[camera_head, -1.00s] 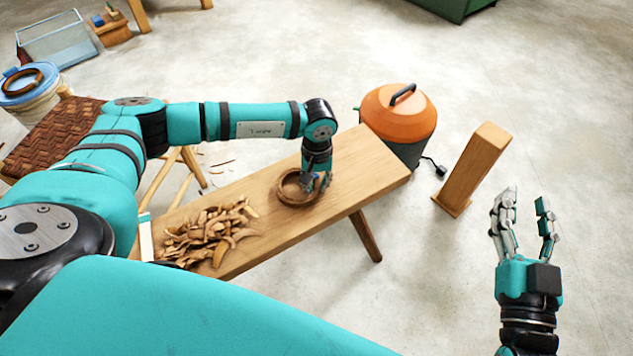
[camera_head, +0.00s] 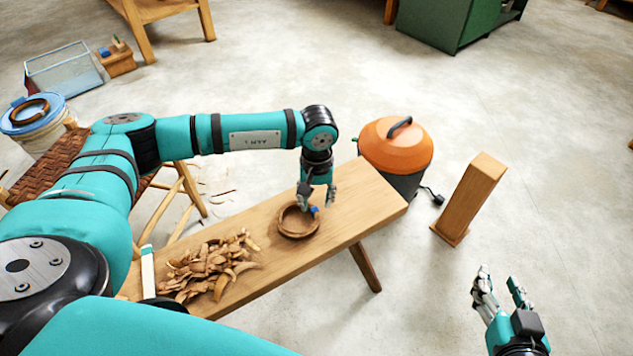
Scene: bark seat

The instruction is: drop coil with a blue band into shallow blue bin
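The brown coil (camera_head: 298,221) lies flat on the wooden bench, a small blue band on its right edge. My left gripper (camera_head: 318,204) is just above that edge, pointing down, its fingers apart; it does not appear to hold the coil. My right gripper (camera_head: 500,288) is open and empty over the floor at lower right. A pale blue see-through bin (camera_head: 63,72) stands on the floor at upper left. A round blue lid or shallow tray (camera_head: 52,116) tops a white bucket, with a brown ring on it; I cannot tell which is the task's bin.
Curled wood shavings (camera_head: 210,268) lie on the bench (camera_head: 362,205) left of the coil. An orange-topped canister (camera_head: 395,146) and a wooden post (camera_head: 468,200) stand beyond its right end. A woven seat (camera_head: 48,165) is at left.

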